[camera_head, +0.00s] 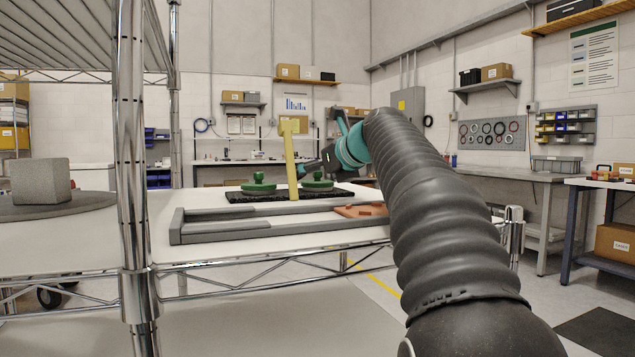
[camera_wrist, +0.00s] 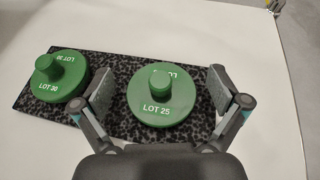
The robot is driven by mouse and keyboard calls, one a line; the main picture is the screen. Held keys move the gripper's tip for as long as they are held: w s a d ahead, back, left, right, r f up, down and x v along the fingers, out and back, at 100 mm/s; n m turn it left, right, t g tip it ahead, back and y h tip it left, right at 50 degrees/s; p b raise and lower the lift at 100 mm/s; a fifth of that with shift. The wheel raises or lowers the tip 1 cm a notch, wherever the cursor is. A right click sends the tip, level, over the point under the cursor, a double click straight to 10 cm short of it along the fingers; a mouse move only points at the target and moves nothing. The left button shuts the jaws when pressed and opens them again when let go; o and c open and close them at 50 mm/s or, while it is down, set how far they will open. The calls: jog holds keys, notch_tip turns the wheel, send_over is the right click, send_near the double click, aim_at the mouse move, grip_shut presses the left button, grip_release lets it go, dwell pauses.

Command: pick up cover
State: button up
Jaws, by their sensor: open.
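Two round green covers with knobs sit on a dark speckled mat (camera_wrist: 120,60). The one marked LOT 25 (camera_wrist: 160,112) lies between my open fingers in the wrist view, with a gap to the finger pads on both sides. The one marked LOT 30 (camera_wrist: 52,88) is to the left, outside the left finger. My gripper (camera_wrist: 161,90) is open and empty. In the head view the covers show as a left one (camera_head: 258,187) and a right one (camera_head: 318,184); my gripper (camera_head: 318,168) is just above the right one, partly hidden by my arm.
A yellow upright bar (camera_head: 290,160) stands by the mat. In front lies a low grey frame (camera_head: 215,236) with a reddish-brown piece (camera_head: 362,210). A chrome rack post (camera_head: 130,150) and a grey block (camera_head: 41,181) on a round plate are left.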

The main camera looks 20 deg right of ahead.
jog(key=shift+f, duration=0.1)
jog(key=c, duration=1.7)
jog(key=shift+f, duration=0.1)
jog(key=shift+c, duration=0.5)
notch_tip(320, 180, up, 10)
jog(key=p, duration=0.5)
jog(key=shift+s+r, duration=0.1)
jog(key=shift+r, duration=0.1)
